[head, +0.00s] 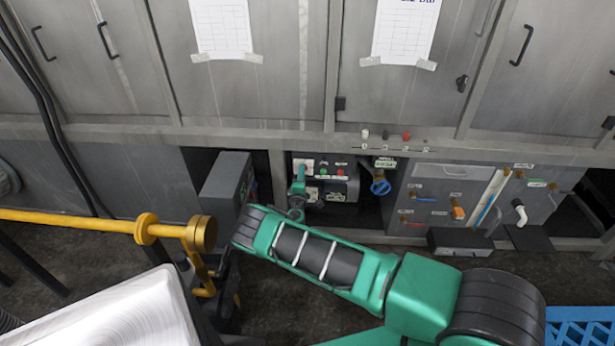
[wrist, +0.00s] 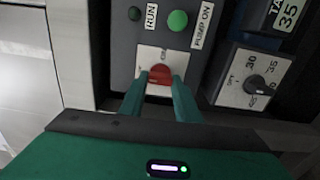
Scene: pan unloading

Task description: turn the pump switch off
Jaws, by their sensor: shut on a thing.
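The pump switch is a red knob (wrist: 160,73) on a white plate marked ON at its edge, seen in the wrist view. The two teal fingers of my gripper (wrist: 160,79) stand on either side of the knob and are shut on it. In the head view my gripper (head: 298,178) reaches the front of the dark control panel (head: 345,189); the red knob is hidden there. A green button (wrist: 177,21) by the PUMP ON label and a dark green one (wrist: 135,13) by the RUN label lie beyond the knob.
A black dial (wrist: 257,86) on a white scale sits right of my gripper. A blue valve wheel (head: 380,186) is right of the panel in the head view. A grey box (head: 225,184) stands left of it. A yellow pipe (head: 90,222) crosses at left.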

